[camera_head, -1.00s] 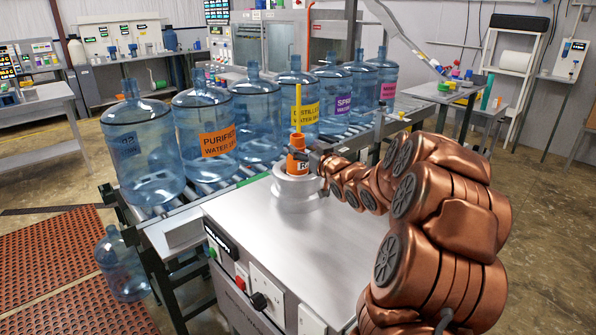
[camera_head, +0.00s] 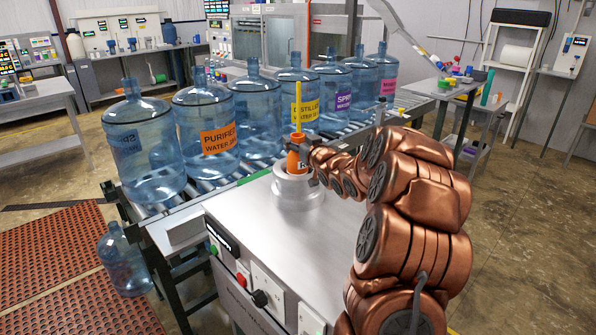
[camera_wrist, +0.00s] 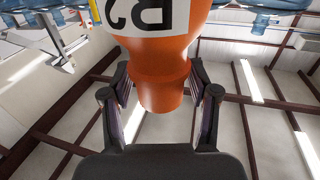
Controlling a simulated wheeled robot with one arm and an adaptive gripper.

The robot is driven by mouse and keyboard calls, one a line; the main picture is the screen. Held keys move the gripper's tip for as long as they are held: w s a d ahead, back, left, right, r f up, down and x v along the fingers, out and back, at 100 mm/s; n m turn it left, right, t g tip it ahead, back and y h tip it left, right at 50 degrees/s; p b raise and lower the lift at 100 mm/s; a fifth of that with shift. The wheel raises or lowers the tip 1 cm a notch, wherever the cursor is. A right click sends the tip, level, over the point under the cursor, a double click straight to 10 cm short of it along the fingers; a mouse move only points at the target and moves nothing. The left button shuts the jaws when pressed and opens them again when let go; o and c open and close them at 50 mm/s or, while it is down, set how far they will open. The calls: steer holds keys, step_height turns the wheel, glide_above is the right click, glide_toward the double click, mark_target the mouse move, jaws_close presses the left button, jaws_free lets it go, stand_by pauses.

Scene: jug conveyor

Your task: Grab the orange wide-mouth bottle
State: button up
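The orange bottle (camera_head: 294,160) with a white label stands upright in the round metal holder on the machine top. In the wrist view the orange bottle (camera_wrist: 160,58) appears inverted, with its label at the top edge and its narrower end between my fingers. My gripper (camera_head: 306,157) reaches it from the right in the head view.
Several large blue jugs (camera_head: 207,125) line the roller conveyor behind the machine (camera_head: 255,235). Another jug (camera_head: 122,262) stands on the floor at left. A small table (camera_head: 436,90) stands at back right.

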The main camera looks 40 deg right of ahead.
jaws_close()
stand_by(0.5)
